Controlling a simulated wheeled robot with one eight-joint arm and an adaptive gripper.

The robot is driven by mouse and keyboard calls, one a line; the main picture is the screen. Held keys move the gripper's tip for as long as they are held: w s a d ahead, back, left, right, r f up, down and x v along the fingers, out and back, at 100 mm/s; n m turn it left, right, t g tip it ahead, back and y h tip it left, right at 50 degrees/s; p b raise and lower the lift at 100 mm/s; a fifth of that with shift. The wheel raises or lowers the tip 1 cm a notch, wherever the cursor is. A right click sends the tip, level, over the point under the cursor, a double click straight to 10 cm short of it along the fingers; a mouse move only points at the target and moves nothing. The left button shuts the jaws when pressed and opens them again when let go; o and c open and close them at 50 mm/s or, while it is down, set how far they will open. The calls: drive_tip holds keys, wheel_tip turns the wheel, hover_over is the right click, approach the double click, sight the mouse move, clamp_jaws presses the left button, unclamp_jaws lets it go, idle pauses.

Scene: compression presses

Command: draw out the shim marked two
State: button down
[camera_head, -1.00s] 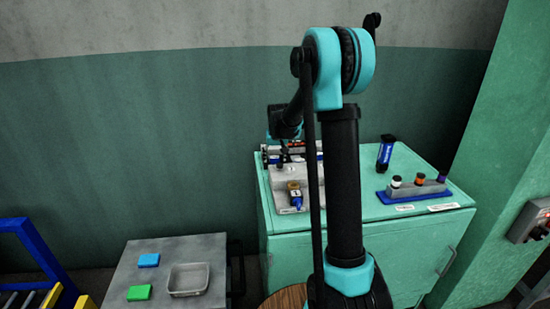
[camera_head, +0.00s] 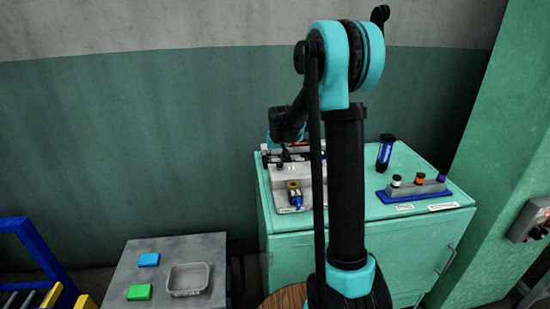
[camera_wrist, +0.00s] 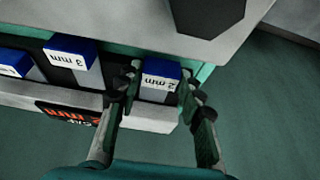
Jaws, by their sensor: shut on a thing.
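The shim marked two (camera_wrist: 161,72) has a blue end and a white label reading "2 mm" in the wrist view. My gripper (camera_wrist: 160,92) has one finger on each side of it and is shut on it. A shim marked "3 mm" (camera_wrist: 71,52) lies to its left, apart from my fingers. Another blue-ended shim (camera_wrist: 17,63) is at the left edge, its label cut off. In the head view my own arm hides the gripper and the shims; the grey press (camera_head: 313,181) shows in part on the green cabinet.
A dark block (camera_wrist: 207,14) stands above the held shim in the wrist view. A red-lettered display (camera_wrist: 70,114) is at lower left. On the cabinet (camera_head: 349,245) are a dark blue bottle (camera_head: 386,153) and a rack (camera_head: 421,190). A side table (camera_head: 213,252) holds a grey tray (camera_head: 188,279).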

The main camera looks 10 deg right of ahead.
drive_tip(key=shift+s, duration=0.7)
drive_tip(key=c, duration=1)
unclamp_jaws()
drive_tip(key=shift+o, duration=0.2)
drive_tip(key=v, duration=1.2)
drive_tip(key=shift+s, duration=0.15)
